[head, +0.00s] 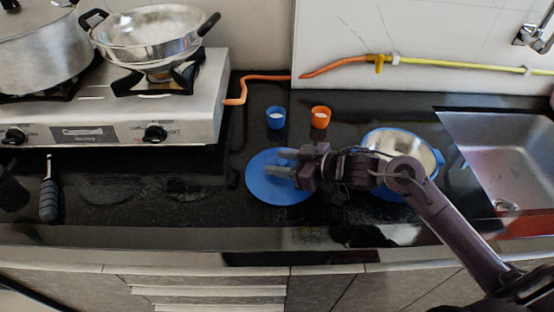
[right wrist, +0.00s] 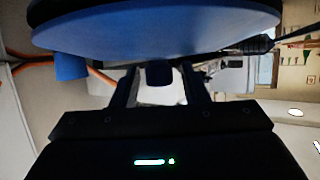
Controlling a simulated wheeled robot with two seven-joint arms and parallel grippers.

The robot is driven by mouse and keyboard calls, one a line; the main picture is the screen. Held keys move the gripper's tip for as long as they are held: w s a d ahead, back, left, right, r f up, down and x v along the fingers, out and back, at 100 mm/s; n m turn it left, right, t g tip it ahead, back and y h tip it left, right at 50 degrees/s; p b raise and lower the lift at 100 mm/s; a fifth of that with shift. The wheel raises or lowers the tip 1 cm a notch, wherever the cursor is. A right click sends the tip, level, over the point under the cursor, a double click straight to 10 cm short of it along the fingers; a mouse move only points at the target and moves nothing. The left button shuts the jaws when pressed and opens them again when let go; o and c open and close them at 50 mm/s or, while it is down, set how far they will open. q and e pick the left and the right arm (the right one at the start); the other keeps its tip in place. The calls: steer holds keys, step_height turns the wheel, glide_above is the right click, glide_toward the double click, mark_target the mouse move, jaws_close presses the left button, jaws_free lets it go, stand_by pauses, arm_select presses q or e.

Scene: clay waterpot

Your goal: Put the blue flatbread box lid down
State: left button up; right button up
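The blue flatbread box lid (head: 262,188) lies flat on the dark counter, left of the box. In the right wrist view the lid (right wrist: 150,30) fills the top, with a blue knob (right wrist: 158,75) standing out from it. My right gripper (head: 283,163) is at the lid's knob. In the right wrist view its fingers (right wrist: 158,88) stand on either side of the knob, with gaps showing, so it looks open around it. The blue-rimmed box (head: 400,148) stands open to the right, partly hidden behind my right arm. My left gripper is not in view.
A blue cup (head: 275,118) and an orange cup (head: 320,117) stand just behind the lid. A stove (head: 120,125) with a pan (head: 150,35) and a pot (head: 38,50) is at the left. A dark-handled tool (head: 48,200) lies front left. A sink (head: 510,155) is at the right.

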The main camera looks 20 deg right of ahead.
steer(key=shift+r, duration=0.15)
steer(key=shift+s+d+r, duration=0.1)
steer(key=shift+d, duration=0.05)
steer(key=v, duration=1)
steer(key=shift+s+p, duration=0.15)
steer(key=shift+p, duration=0.15)
steer(key=shift+v, duration=0.75)
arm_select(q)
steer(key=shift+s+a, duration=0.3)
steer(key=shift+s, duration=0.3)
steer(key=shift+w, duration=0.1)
